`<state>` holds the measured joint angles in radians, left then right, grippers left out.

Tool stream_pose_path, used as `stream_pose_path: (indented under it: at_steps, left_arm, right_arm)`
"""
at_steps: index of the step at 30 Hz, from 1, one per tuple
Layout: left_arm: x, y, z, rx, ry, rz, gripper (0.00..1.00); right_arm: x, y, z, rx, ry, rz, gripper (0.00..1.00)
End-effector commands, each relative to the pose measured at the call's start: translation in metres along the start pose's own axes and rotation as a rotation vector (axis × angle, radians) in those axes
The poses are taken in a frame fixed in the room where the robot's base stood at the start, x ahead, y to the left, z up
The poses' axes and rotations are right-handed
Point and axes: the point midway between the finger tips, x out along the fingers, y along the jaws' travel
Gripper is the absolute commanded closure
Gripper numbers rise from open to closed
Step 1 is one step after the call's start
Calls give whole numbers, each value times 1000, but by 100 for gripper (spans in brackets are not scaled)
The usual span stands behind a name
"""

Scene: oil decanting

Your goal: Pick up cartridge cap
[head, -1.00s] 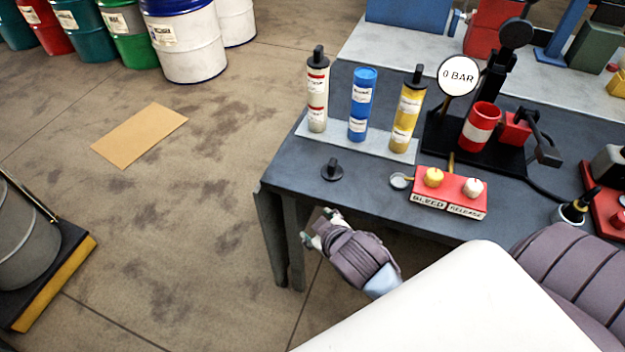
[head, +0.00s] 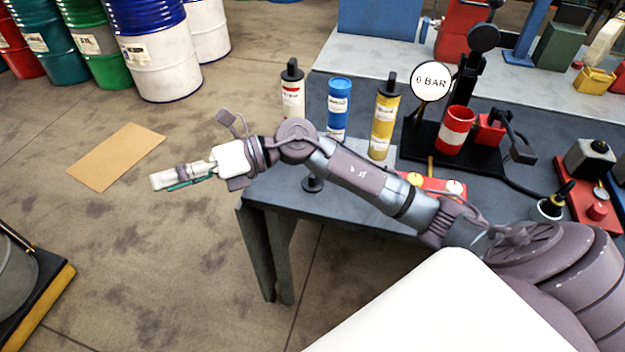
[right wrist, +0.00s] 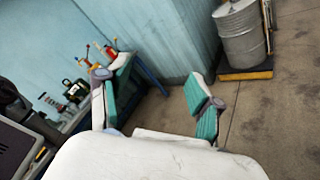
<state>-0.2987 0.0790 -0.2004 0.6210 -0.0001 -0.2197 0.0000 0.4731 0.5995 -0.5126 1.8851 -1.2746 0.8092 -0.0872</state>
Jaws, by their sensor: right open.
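A small black cartridge cap (head: 312,184) stands on the dark table (head: 268,190) near its front left edge. My right forearm crosses just above it in the head view and may hide part of it. My right gripper (head: 182,178) is beyond the table's left edge, over the floor, left of the cap and apart from it. In the right wrist view its two green-padded fingers (right wrist: 153,103) are spread wide with nothing between them. A blue cartridge (head: 338,105) without a black cap stands between a white cartridge (head: 293,98) and a yellow one (head: 384,122), both black-capped. My left gripper is out of view.
A gauge (head: 431,80) on a black stand and a red cup (head: 456,130) stand right of the cartridges. A red button box (head: 437,183) is partly behind my arm. Drums (head: 150,50) stand at the back left. The floor left of the table is mostly clear.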

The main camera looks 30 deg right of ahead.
Motion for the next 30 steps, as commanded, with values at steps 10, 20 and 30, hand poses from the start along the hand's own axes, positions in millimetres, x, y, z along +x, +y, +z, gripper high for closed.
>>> stream_pose_path:
  at_steps: [10,20,30]
  left_arm:
    - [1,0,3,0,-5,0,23]
    - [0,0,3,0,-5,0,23]
    - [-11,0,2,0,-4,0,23]
  right_arm:
    - [-176,-108,0,-288,878,-745,35]
    - [-272,-111,17,-189,1107,-1035,35]
    - [-267,-158,-23,-188,1106,-1031,35]
